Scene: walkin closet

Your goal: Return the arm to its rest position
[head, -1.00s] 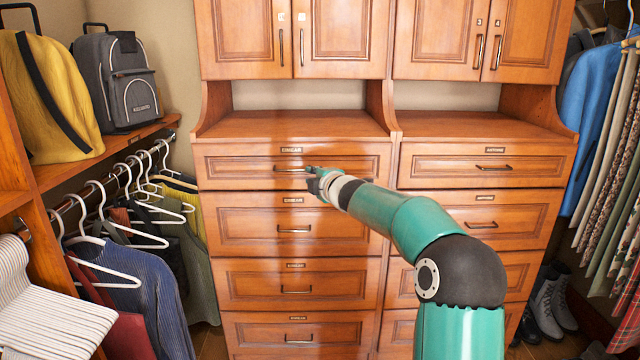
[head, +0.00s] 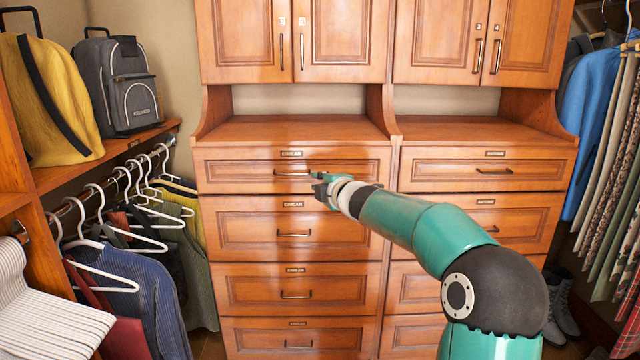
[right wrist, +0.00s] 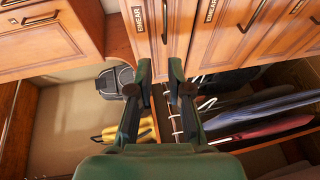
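My right arm (head: 415,230), green with dark joints, comes in from the lower right of the head view and reaches toward the left drawer unit. My right gripper (head: 318,184) is in front of the top left drawer (head: 240,172), just right of its handle (head: 291,174). In the right wrist view the two fingers of the gripper (right wrist: 160,72) stand apart with nothing between them. The top left drawer looks closed. Whether the gripper touches the drawer front cannot be told. My left gripper is not in view.
More closed drawers (head: 293,225) lie below, and cabinets (head: 290,40) above. A rail of hanging clothes (head: 130,290) is at left, under a shelf with a grey backpack (head: 130,90) and a yellow bag (head: 45,90). Clothes (head: 600,130) hang at right, with shoes (head: 560,305) below.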

